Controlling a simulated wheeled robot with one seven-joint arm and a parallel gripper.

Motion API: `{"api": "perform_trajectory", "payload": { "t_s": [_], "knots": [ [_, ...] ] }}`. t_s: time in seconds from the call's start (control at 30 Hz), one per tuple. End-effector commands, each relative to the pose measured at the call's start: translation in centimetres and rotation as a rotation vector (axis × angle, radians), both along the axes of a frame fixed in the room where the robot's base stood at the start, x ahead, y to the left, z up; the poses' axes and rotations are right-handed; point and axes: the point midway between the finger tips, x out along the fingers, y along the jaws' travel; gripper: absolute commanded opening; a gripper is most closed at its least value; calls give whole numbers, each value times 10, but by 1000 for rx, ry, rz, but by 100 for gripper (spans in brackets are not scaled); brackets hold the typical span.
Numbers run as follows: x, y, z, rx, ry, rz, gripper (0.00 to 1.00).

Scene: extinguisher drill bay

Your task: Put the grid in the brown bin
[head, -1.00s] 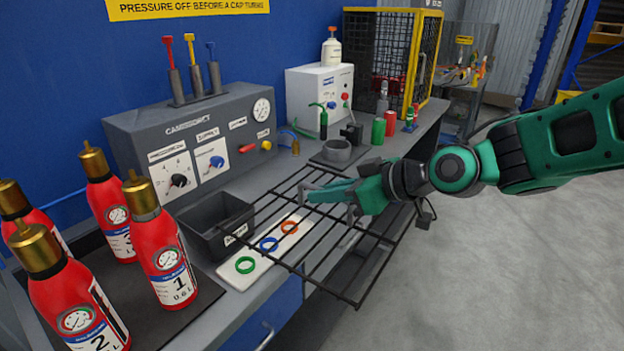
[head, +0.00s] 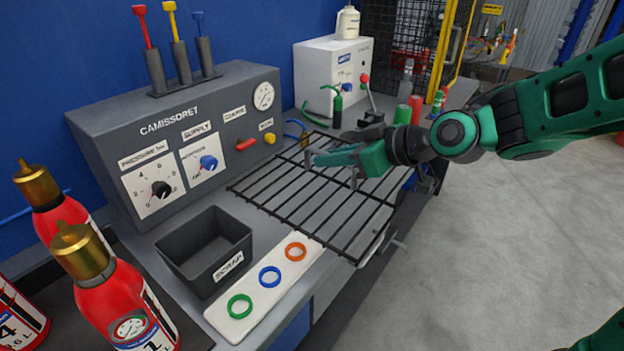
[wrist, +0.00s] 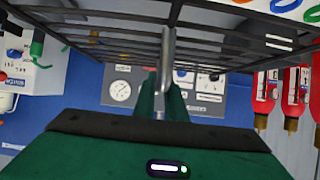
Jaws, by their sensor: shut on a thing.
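The grid (head: 292,226) is a black wire rack with several parallel bars. My gripper (head: 332,168) is shut on it near its back right part in the head view. The grid hangs over the workbench, its front right corner reaching past the bench edge; whether it touches the bench I cannot tell. In the wrist view the grid (wrist: 110,32) spans the top, with a finger of my gripper (wrist: 166,75) against its bars. No brown bin shows in either view.
A dark open bin (head: 205,245) with a "SCRAP"-like label stands left of the grid. A white strip (head: 255,300) with green, blue and orange rings lies beside it. A grey control panel (head: 180,120) stands behind; red extinguishers (head: 115,300) stand at left. Floor (head: 500,230) at right is clear.

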Motion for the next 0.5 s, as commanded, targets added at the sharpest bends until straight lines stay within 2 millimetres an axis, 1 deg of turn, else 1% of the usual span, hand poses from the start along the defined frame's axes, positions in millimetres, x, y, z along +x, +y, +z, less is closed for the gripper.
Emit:
{"api": "perform_trajectory", "payload": {
  "t_s": [0.1, 0.5],
  "knots": [
    [16, 6, -10, 0, -1, -1, 0],
    [67, 28, -43, 0, -1, -1, 0]
  ]
}}
